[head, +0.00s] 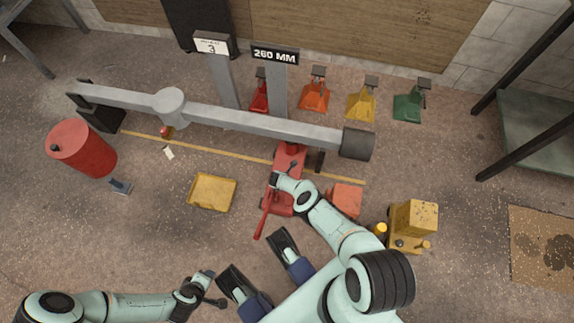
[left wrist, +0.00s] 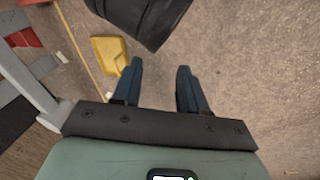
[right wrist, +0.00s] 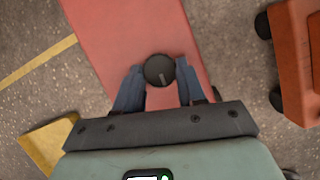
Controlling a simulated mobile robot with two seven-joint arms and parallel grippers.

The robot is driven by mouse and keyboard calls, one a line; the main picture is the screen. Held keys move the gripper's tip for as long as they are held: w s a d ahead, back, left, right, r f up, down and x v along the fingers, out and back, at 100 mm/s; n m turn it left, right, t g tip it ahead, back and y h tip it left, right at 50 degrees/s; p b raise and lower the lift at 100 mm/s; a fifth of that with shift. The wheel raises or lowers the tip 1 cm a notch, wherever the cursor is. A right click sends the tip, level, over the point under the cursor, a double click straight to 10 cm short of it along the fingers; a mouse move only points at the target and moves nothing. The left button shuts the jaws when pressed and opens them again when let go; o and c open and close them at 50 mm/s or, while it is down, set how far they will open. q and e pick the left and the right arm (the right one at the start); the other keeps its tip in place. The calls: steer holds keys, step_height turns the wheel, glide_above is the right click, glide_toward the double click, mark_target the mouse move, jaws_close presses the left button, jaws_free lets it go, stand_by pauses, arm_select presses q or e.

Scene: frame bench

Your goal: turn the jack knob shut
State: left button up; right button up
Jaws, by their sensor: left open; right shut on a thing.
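The red jack (head: 288,160) stands on the floor under the grey beam (head: 235,122), its red handle (head: 264,217) slanting toward me. The jack knob (right wrist: 158,66) is a round black disc with a light mark, on the jack's red body. My right gripper (head: 276,182) is over the jack. In the right wrist view its blue fingers (right wrist: 159,78) close on the knob from both sides. In the head view the arm covers the knob. My left gripper (head: 217,288) is open and empty, low over bare floor; it also shows in the left wrist view (left wrist: 160,76).
A yellow tray (head: 212,192) lies to the left, near a red drum (head: 82,148). Several coloured stands (head: 362,102) line the back. Floor left of the jack is mostly clear.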

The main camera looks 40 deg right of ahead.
steer(key=shift+s, duration=0.1)
steer(key=o, duration=1.1)
steer(key=shift+c, duration=0.2)
arm_select(q)
steer(key=s+d+r+g+h+p, duration=0.1)
steer(key=s+d+r+g+p, duration=0.3)
steer(key=s+r+p, duration=0.6)
steer(key=shift+s+r+m+h+p, duration=0.3)
steer(key=shift+r+m+p, duration=0.1)
steer(key=shift+r+p, duration=1.5)
arm_select(e)
steer(key=v, duration=1.3)
steer(key=shift+r, duration=0.2)
arm_select(q)
steer(key=shift+f, duration=0.15)
